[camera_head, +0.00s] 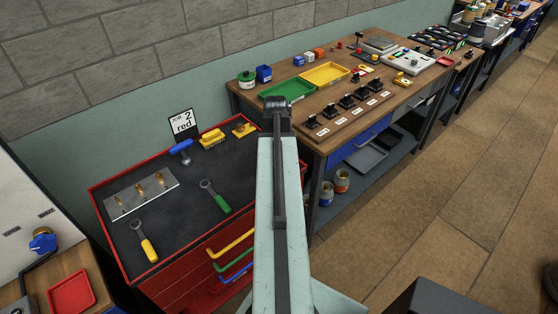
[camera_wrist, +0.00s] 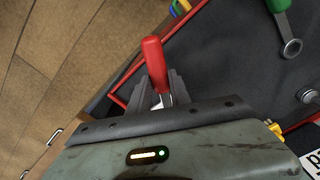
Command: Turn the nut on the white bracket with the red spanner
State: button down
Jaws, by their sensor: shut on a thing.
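My gripper (camera_wrist: 161,83) is shut on the red spanner (camera_wrist: 153,62) in the wrist view. The red handle sticks out beyond the fingers, and a short bright metal part shows between them. The spanner's jaw end is hidden. In the head view my arm covers the spanner. I cannot tell whether this plate is the white bracket, or which fitting is the nut. My gripper is apart from it.
A green spanner (camera_head: 215,197) and a yellow spanner (camera_head: 143,242) lie on the cabinet top. A blue-handled tool (camera_head: 181,147) and a "JOB 2 red" sign (camera_head: 183,123) are at its back. A wooden bench (camera_head: 340,139) with trays stands right. Bare dark surface surrounds the green spanner.

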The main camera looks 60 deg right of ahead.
jog(key=shift+f+b, duration=1.2)
jog(key=shift+r, duration=0.1)
dwell(0.4)
jog(key=shift+w+a+m, duration=0.55)
jog(key=shift+w+m, duration=0.15)
jog(key=shift+m, duration=0.2)
jog(key=shift+w+a+m, duration=0.4)
jog(key=shift+w+m, duration=0.4)
jog(key=shift+m, duration=0.2)
jog(key=shift+w+a+m, duration=0.25)
jog(key=shift+w+m, duration=0.55)
